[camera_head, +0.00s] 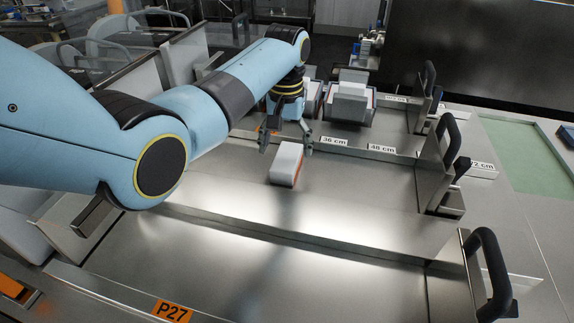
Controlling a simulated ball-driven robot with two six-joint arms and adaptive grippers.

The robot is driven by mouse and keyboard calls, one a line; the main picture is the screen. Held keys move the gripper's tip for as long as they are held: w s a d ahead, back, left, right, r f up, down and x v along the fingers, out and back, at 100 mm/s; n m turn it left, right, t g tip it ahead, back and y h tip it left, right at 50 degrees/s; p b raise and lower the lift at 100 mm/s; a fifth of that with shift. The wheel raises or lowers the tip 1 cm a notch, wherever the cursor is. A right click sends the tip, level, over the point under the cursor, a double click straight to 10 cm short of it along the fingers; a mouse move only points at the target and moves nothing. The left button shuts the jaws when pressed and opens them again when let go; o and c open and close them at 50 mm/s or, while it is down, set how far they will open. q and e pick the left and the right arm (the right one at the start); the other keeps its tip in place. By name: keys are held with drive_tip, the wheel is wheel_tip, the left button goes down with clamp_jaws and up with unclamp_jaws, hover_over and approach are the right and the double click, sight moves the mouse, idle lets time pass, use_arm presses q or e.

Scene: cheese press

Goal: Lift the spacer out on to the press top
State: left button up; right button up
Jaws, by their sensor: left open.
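A white block with an orange edge (286,163), which looks like the spacer, lies on the steel surface (340,185) of the middle channel, near its far side. My left gripper (286,143) points down just behind and above the block. Its fingers are spread apart and nothing shows between them; I cannot tell whether they touch the block. Similar white blocks (351,98) stand farther back, partly behind my left wrist. My right gripper is out of view. Which surface is the press top is not clear.
Upright plates with black handles (451,133) stand along the right side, another (490,268) at the front right. Low steel rails (300,236) divide the channels. Labels read 36 cm (334,141) and P27 (172,311).

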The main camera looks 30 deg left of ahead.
sight(287, 156)
use_arm(q)
wheel_tip(287, 156, down, 5)
drive_tip(key=shift+w+r+b, duration=0.1)
drive_tip(key=shift+b, duration=0.6)
drive_tip(key=c, duration=1.4)
